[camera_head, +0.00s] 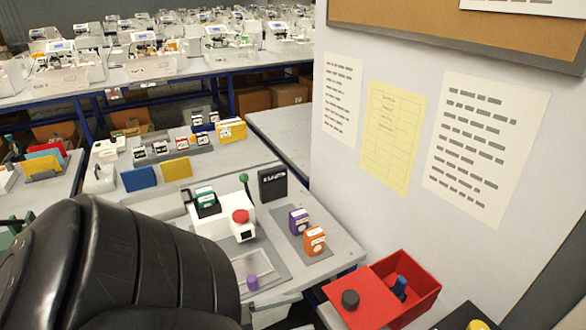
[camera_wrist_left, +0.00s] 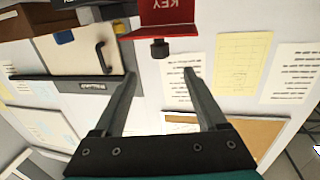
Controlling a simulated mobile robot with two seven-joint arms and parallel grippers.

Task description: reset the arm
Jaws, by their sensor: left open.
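My left gripper (camera_wrist_left: 159,76) shows in the left wrist view with its two dark fingers spread apart. Nothing is between the fingers. In the head view a large black padded link of my left arm (camera_head: 130,265) fills the lower left; I cannot make out its jaws clearly there. In the wrist view, which is upside down, a red panel marked KEY (camera_wrist_left: 165,22) with a black knob lies beyond the fingertips, apart from them. My right gripper is in neither view.
A white device with a red button (camera_head: 240,216) stands on the near table beside purple and orange boxes (camera_head: 314,241). An open red box (camera_head: 415,275) is at the lower right. A white wall with papers (camera_head: 485,140) bounds the right. Benches with several machines fill the back.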

